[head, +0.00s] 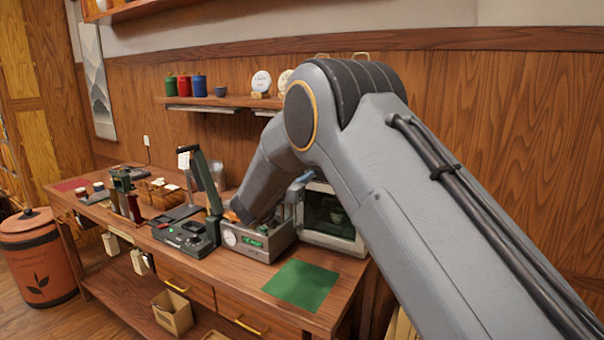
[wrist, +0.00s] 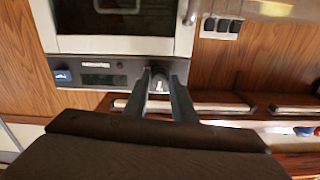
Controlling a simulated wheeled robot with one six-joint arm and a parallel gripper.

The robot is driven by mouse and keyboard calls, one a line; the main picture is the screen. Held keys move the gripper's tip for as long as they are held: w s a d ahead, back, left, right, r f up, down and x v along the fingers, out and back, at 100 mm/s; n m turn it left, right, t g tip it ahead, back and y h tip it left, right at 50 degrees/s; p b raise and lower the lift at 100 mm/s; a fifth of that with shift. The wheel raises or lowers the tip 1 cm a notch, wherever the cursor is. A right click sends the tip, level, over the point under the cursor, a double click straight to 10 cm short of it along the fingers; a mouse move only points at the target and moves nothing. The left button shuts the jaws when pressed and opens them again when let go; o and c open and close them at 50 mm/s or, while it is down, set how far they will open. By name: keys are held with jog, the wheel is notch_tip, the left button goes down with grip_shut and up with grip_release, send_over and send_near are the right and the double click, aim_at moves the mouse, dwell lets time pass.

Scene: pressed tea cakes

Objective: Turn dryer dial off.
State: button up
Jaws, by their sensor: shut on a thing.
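The dryer (head: 330,217) is a white-framed box with a glass door, on the bench behind my arm in the head view. In the wrist view its dark control panel (wrist: 95,76) runs below the door, with a small display and a blue-marked switch at the left. The small dial (wrist: 159,84) is at the panel's right end, pale and partly hidden between the fingers. My gripper (wrist: 160,78) is shut on the dial, one finger on each side. In the head view my arm hides the dial and the fingers.
A grey device with a green display (head: 250,240) and a black scale-like unit (head: 187,235) stand left of the dryer. A green mat (head: 301,284) lies in front. A wall shelf (head: 220,101) holds canisters. An orange bin (head: 38,260) stands at far left.

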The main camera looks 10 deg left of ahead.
jog(key=shift+n, duration=0.6)
jog(key=o, duration=1.1)
jog(key=shift+c, duration=0.2)
jog(key=shift+s, duration=0.1)
jog(key=b+v, duration=0.2)
jog(key=v, duration=0.5)
jog(key=shift+s+a, duration=0.15)
jog(key=shift+s, duration=0.15)
